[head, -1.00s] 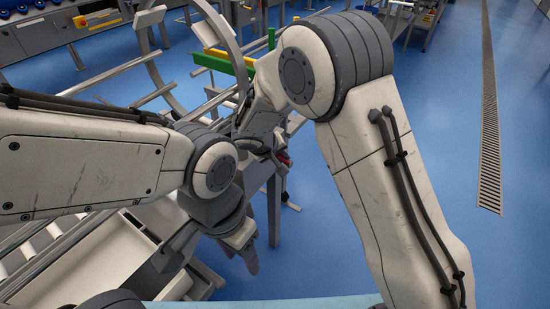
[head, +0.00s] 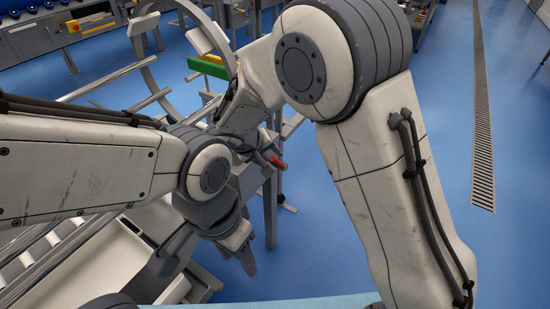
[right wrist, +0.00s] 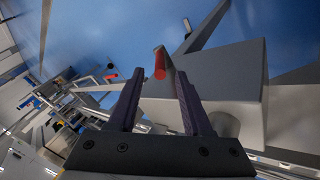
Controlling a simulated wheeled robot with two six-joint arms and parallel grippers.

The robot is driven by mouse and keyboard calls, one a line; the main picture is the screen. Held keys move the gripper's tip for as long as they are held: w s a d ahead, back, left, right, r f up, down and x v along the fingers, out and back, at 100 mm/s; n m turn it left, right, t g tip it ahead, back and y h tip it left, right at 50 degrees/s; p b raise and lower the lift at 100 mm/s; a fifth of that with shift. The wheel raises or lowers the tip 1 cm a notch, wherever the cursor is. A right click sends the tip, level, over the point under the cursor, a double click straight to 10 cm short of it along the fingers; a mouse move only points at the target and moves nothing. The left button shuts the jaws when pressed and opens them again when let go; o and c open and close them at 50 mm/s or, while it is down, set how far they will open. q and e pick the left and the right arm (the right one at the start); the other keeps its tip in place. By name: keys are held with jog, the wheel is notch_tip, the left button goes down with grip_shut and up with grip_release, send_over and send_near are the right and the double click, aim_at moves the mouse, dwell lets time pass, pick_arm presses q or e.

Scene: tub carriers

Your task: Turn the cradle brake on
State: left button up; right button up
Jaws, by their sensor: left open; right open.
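The cradle shows as a grey ring frame (head: 222,45) on a stand at upper left in the head view. A red-ended lever (head: 277,163), likely the brake handle, sticks out at the stand beside my right wrist. In the right wrist view the red handle (right wrist: 160,62) lies just ahead of and between the fingertips of my right gripper (right wrist: 158,82), which is open. I cannot tell whether the fingers touch it. In the head view my right gripper is largely hidden behind the arms. My left gripper (head: 242,255) is open, low, below the lever and apart from it.
A green bar (head: 207,68) and a yellow bar lie by the ring. Pale rails and a white tray (head: 95,265) fill the lower left. Blue floor (head: 450,110) with a drain grate (head: 483,120) is clear at right. Benches stand at the back.

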jog(key=shift+v, duration=1.75)
